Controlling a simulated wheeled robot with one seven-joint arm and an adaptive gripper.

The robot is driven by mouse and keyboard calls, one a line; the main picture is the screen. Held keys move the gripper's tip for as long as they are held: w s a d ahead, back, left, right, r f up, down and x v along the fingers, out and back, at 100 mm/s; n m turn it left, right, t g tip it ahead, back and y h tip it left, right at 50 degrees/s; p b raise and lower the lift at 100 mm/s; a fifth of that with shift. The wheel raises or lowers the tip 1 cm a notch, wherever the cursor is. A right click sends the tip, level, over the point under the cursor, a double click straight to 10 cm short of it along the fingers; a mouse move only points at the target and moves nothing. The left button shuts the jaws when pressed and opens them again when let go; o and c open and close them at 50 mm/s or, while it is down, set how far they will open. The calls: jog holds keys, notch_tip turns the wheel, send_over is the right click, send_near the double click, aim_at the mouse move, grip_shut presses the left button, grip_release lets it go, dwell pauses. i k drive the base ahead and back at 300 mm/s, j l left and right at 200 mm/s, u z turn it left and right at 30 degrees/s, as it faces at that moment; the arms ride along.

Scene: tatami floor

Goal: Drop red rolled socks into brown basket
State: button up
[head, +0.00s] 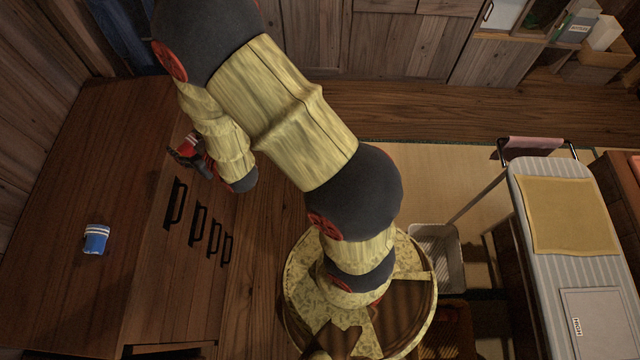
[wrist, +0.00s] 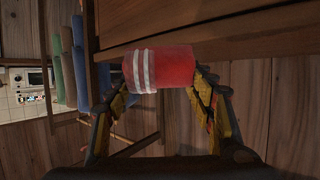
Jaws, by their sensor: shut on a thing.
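The red rolled socks (wrist: 172,68) with white stripes sit between both fingers of my gripper (wrist: 160,82) in the wrist view. In the head view the red socks (head: 190,140) show small at my gripper (head: 187,152), partly covered by it, over the edge of the wooden dresser. My gripper is shut on them. A dark brown container (head: 447,328), perhaps the brown basket, is on the floor right of my base. It is shadowed, and its inside is hard to make out.
Blue rolled socks (head: 96,239) lie on the dresser top (head: 60,290). Dark handles (head: 199,222) line the dresser front. A pale basket (head: 437,256) stands on the floor beside an ironing board (head: 565,215). Wooden cabinets (head: 385,45) line the back wall.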

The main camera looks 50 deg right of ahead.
aim_at(434, 333)
jog(key=k+j+z, duration=0.1)
jog(key=z, duration=0.4)
jog(key=k+j+z, duration=0.1)
jog(key=z, duration=0.35)
jog(key=k+j+z, duration=0.1)
jog(key=z, duration=0.4)
jog(key=k+z, duration=0.15)
jog(key=z, duration=0.3)
jog(key=k+l+z, duration=0.3)
jog(key=k, duration=0.2)
jog(key=k+l+z, duration=0.35)
jog(key=k, duration=0.15)
jog(key=j, duration=0.1)
